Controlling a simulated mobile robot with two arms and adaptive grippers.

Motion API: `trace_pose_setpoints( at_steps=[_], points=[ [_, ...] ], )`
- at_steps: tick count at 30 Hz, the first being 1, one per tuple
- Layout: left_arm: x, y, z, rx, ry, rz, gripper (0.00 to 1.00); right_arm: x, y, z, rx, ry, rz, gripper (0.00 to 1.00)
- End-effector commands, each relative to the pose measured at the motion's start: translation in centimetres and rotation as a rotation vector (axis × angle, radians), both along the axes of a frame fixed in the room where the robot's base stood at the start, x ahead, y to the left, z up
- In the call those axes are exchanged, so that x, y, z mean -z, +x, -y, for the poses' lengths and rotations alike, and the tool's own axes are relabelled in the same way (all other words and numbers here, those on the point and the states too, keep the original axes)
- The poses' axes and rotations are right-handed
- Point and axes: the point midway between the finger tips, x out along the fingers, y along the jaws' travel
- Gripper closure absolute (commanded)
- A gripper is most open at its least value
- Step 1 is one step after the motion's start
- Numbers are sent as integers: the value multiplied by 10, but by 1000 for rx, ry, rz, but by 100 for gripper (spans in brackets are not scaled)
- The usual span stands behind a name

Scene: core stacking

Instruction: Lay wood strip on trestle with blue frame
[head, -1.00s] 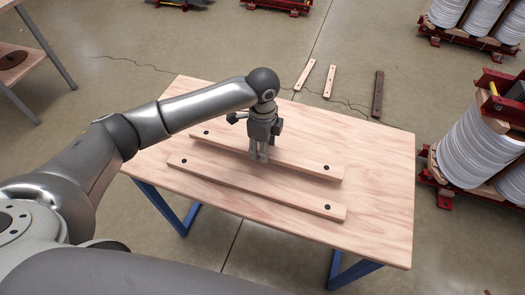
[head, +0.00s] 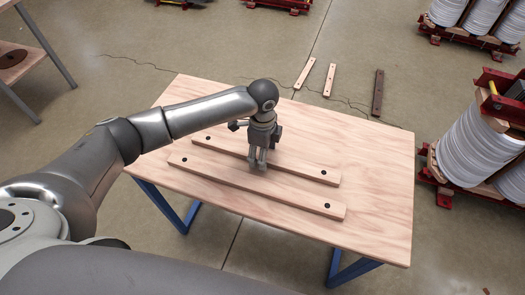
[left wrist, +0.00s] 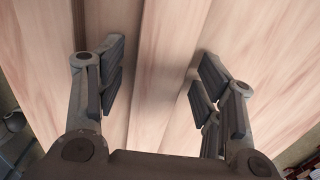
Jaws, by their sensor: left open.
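Two long pale wood strips, each with a dark hole near each end, lie roughly parallel on the wooden top of the trestle with blue frame (head: 375,225). The back strip (head: 300,168) passes beneath my left gripper (head: 258,165). The front strip (head: 255,188) lies nearer to me, with a narrow gap between the two. In the left wrist view my left gripper (left wrist: 155,85) is open, with a wood strip (left wrist: 165,70) running between its spread fingers. The gripper hides part of the back strip in the head view. My right gripper is not in view.
Two small pale strips (head: 330,80) and a dark strip (head: 377,93) lie on the floor behind the trestle. Large white spools (head: 470,150) on red stands are at the right. Another table (head: 15,60) stands at the far left. The trestle top's right side is clear.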

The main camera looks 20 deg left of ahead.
Motion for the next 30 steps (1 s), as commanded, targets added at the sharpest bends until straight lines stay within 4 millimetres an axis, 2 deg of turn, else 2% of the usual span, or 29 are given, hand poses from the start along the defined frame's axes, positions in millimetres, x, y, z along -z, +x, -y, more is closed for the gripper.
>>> trace_pose_setpoints(
  at_steps=[5,15,21,30],
  points=[
    [-12,1,0,-1,-1,2,39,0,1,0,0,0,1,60],
    [-82,1,0,1,-1,4,39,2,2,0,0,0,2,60],
    [-112,1,0,-1,-1,2,39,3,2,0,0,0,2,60],
    [-123,0,0,-1,-1,-1,39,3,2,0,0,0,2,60]
  ],
)
